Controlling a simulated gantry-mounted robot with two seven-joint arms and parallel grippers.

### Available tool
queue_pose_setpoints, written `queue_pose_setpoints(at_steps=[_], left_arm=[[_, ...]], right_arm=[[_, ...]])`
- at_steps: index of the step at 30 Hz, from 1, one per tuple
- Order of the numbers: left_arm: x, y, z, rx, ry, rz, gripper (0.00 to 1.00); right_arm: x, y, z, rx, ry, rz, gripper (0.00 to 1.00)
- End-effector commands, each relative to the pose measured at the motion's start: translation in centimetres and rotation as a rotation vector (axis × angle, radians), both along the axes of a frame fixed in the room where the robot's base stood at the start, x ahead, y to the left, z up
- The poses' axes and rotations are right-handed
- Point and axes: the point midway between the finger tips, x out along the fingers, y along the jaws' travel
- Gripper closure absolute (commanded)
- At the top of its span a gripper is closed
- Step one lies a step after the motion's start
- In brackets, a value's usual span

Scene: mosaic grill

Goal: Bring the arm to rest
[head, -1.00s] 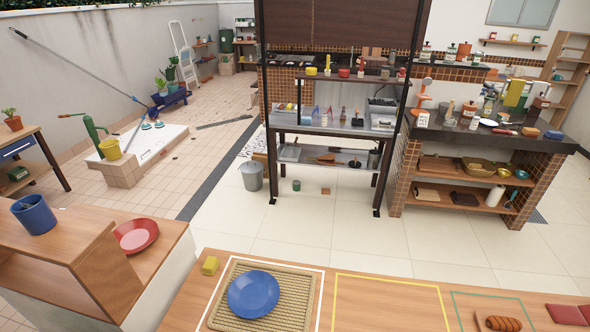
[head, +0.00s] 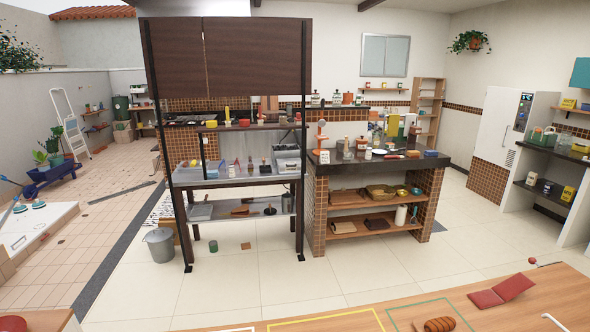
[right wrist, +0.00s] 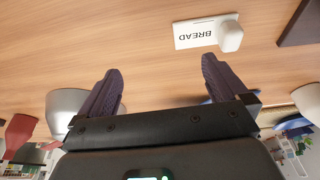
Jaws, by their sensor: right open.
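My right gripper (right wrist: 160,90) shows in the right wrist view. Its two dark fingers are spread apart with nothing between them, over a wooden surface (right wrist: 90,35). A white card (right wrist: 200,33) marked BREAD lies beyond the fingertips, with a small white block at its edge. Neither gripper shows in the head view, and my left gripper is in no view.
The wooden table (head: 350,299) fills the lower edge of the head view, with a bread loaf (head: 438,324) and a red folded item (head: 502,290) on it. A metal shelf unit (head: 235,180) and a brick counter (head: 375,172) stand behind.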

Motion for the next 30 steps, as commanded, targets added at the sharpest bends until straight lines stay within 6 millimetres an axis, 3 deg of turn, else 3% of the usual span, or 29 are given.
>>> queue_pose_setpoints(at_steps=[1,10,24,30], left_arm=[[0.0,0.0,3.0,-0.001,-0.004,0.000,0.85],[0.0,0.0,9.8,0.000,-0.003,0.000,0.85],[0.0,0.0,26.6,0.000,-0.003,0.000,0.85],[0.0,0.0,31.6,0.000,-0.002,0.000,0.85]], right_arm=[[-0.1,0.0,2.5,0.001,0.009,-0.002,0.00],[0.1,0.2,10.2,0.008,-0.012,-0.003,0.00],[0.0,0.0,26.8,0.000,-0.008,0.001,0.00],[0.0,-0.1,31.9,-0.004,-0.009,0.004,0.00]])
